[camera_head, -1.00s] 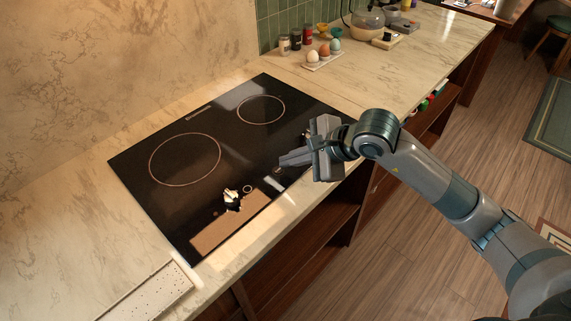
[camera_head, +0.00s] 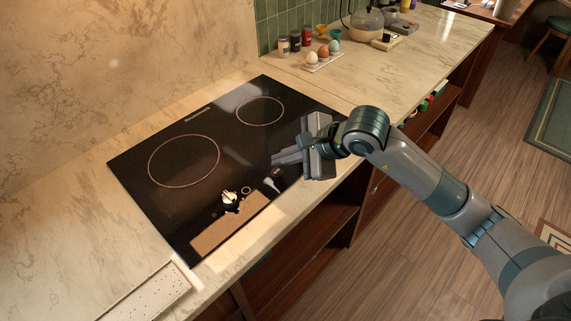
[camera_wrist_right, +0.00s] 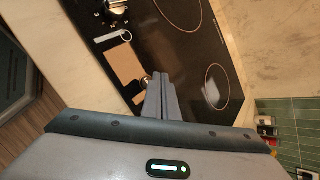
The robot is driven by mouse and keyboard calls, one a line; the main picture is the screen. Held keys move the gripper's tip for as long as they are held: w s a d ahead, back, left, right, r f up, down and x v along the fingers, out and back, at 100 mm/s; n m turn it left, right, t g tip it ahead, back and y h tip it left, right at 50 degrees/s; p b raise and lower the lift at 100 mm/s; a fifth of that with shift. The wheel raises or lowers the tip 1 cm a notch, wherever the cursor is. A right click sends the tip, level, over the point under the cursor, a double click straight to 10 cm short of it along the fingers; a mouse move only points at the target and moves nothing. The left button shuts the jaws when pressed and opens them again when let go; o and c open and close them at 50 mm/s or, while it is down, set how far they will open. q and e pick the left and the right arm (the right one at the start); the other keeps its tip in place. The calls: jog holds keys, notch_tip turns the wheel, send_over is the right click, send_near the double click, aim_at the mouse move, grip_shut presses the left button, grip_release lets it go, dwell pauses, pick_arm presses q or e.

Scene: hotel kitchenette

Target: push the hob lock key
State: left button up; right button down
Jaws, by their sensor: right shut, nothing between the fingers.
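The black glass hob (camera_head: 215,130) is set into the marble counter, with ring-marked cooking zones. It also shows in the wrist view (camera_wrist_right: 185,45). My right gripper (camera_head: 275,159) is shut and empty, held over the hob's front right part, its fingers pointing left. In the wrist view the shut fingers (camera_wrist_right: 160,84) reach over the glass beside a small round spot. I cannot make out which mark is the lock key, or whether the fingertips touch the glass. My left gripper is not in view.
A brown rectangular patch (camera_head: 228,226) and a small black-and-white shape lie on the hob's front. A speckled white tray (camera_head: 150,296) is at front left.

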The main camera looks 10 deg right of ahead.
aim_at(276, 172)
pick_arm(q)
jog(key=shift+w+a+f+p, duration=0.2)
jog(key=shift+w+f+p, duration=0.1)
jog(key=shift+p, duration=1.05)
pick_arm(e)
jog(key=shift+w+a+r, duration=0.2)
jog(key=shift+a+r, duration=0.25)
jog(key=shift+r, duration=0.3)
jog(key=shift+w+a+r, duration=0.15)
jog(key=shift+a+r, duration=0.25)
jog(key=shift+r, duration=0.3)
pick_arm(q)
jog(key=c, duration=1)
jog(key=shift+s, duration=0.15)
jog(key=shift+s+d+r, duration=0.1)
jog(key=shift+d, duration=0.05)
